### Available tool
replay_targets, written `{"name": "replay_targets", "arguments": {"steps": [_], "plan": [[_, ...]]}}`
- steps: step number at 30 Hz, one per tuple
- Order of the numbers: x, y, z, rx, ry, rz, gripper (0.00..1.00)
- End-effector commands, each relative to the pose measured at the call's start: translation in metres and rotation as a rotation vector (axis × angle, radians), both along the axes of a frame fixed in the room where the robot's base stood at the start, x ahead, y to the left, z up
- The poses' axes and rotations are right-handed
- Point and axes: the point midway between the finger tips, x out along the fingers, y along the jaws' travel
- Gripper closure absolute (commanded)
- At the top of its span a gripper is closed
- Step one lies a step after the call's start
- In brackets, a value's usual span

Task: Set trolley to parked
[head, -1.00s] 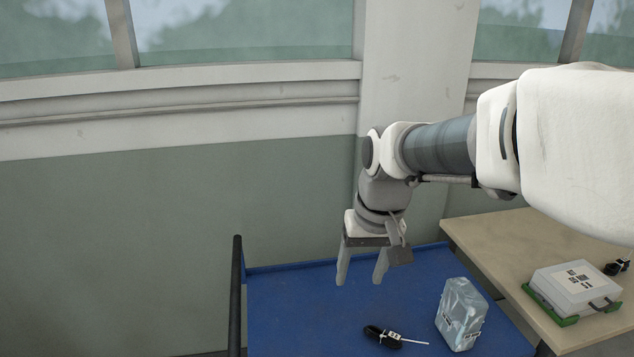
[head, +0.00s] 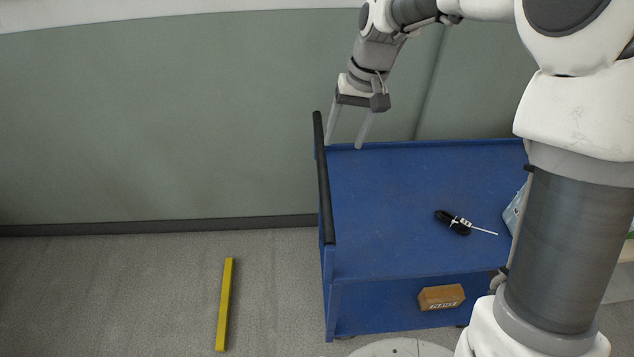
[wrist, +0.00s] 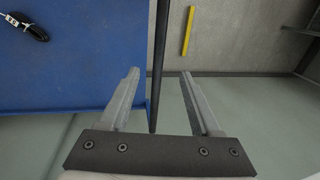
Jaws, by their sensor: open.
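The blue trolley (head: 420,165) stands by the grey-green wall, with a lower shelf under its top. Its black handle bar (head: 324,185) runs along the left edge of the top. My gripper (head: 345,145) is open and empty, fingers pointing down, near the handle's far end at the trolley's far left corner. In the wrist view the handle (wrist: 159,55) appears between the two open fingers (wrist: 159,75); the blue top (wrist: 70,65) lies to its left. Whether the fingers are level with the bar is unclear.
A yellow floor strip (head: 225,305) lies left of the trolley, with clear floor around it. A black cable coil (head: 455,222) lies on the trolley top. A brown box (head: 441,297) sits on the lower shelf. A light-blue case (head: 514,208) is mostly hidden by my arm.

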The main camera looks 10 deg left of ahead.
Motion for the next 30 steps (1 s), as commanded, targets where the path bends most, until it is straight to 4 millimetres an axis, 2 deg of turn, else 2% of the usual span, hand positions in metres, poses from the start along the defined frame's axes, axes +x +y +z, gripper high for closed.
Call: {"name": "replay_targets", "arguments": {"steps": [5, 21, 24, 30], "plan": [[-0.001, 0.003, -0.015, 0.0, 0.004, 0.001, 0.36], [-0.007, 0.024, -0.126, -0.001, 0.006, 0.001, 0.36], [-0.008, 0.027, -0.144, -0.001, 0.005, 0.001, 0.36], [-0.009, 0.032, -0.165, 0.0, 0.003, 0.002, 0.36]]}}
